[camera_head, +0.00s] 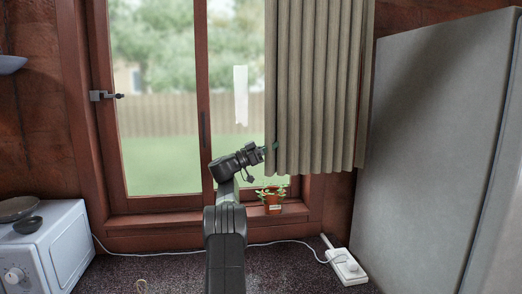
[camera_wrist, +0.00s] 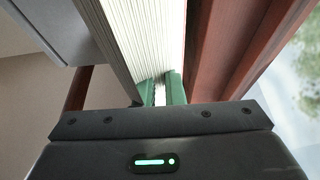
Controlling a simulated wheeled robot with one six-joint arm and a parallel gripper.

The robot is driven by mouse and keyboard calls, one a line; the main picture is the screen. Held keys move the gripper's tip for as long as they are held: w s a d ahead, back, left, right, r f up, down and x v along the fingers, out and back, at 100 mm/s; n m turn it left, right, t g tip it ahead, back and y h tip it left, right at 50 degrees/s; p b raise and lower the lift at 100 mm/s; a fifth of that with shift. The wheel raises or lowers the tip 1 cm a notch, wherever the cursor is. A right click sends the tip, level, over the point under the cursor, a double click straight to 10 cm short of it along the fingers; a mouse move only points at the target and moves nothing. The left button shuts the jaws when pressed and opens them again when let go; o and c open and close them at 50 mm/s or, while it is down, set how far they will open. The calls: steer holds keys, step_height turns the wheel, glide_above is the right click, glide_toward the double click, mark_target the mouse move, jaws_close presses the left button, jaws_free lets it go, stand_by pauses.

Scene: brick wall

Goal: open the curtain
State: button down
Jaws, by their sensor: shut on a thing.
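The curtain (camera_head: 315,85) is beige and pleated. It hangs over the right part of the window, and the left and middle panes are uncovered. My gripper (camera_head: 270,148) is at the curtain's left edge near its lower end. In the wrist view the green fingertips (camera_wrist: 161,92) are shut on the edge of the curtain (camera_wrist: 145,40), which rises pale and folded from between them. The part of the cloth inside the jaws is hidden.
A potted plant (camera_head: 272,204) stands on the sill just below my gripper. A white appliance (camera_head: 45,245) stands at the left. A power strip (camera_head: 345,266) and its cable lie on the dark counter.

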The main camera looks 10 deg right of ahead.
steer(key=d, duration=0.4)
steer(key=shift+d, duration=0.4)
steer(key=c, duration=1.5)
jaws_free()
steer(key=b+v, duration=0.4)
steer(key=v, duration=1)
steer(key=shift+r+b, duration=0.1)
steer(key=shift+b, duration=0.25)
steer(key=shift+d, duration=0.1)
